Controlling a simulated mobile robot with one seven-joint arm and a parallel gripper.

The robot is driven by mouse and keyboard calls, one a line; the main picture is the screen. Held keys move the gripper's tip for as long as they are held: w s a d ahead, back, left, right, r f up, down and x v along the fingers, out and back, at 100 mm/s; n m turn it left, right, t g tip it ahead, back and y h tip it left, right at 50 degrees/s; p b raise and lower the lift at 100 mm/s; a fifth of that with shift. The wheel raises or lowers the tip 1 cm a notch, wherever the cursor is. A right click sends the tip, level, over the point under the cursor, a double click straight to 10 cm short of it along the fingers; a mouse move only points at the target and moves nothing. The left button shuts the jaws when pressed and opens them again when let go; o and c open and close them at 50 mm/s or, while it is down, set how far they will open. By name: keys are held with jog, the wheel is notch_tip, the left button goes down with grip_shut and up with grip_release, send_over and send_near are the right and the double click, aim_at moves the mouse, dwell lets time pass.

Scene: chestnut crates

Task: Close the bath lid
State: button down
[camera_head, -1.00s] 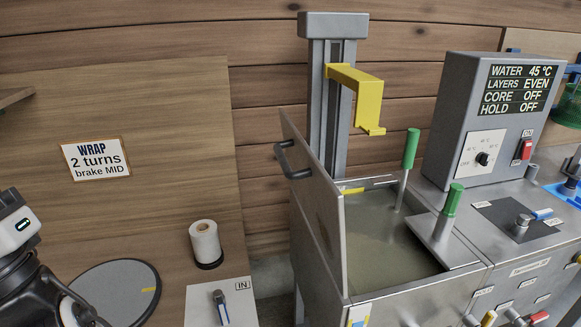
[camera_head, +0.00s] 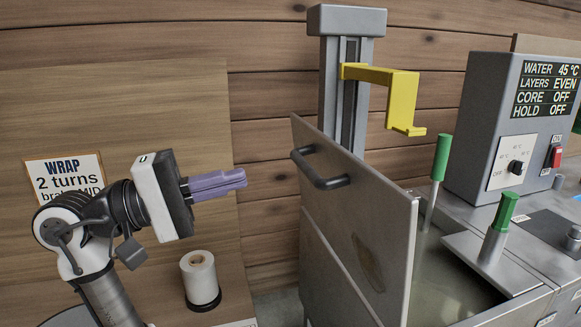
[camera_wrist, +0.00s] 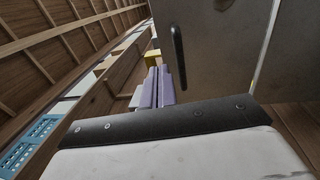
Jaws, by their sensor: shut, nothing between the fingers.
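The bath lid (camera_head: 375,215) is a grey metal panel standing open and upright, slightly tilted, on the left side of the water bath (camera_head: 445,275). A dark bar handle (camera_head: 325,172) is on its left face near the top. In the wrist view the lid (camera_wrist: 220,45) fills the upper right, with its handle (camera_wrist: 178,47) just beyond my fingers. My gripper (camera_head: 243,178) has purple fingers and is shut and empty. It points right, left of the handle and apart from it. The fingers also show in the wrist view (camera_wrist: 158,82).
A yellow hook (camera_head: 400,95) on a grey column (camera_head: 345,90) stands behind the lid. Two green-handled rods (camera_head: 443,157) (camera_head: 505,212) stand at the bath. A control box (camera_head: 520,125) is at right. A white roll (camera_head: 200,278) stands below my gripper.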

aim_at(341, 152)
jog(key=p+x, duration=0.1)
jog(key=x, duration=1.3)
jog(key=shift+s, duration=0.1)
jog(key=shift+r, duration=0.1)
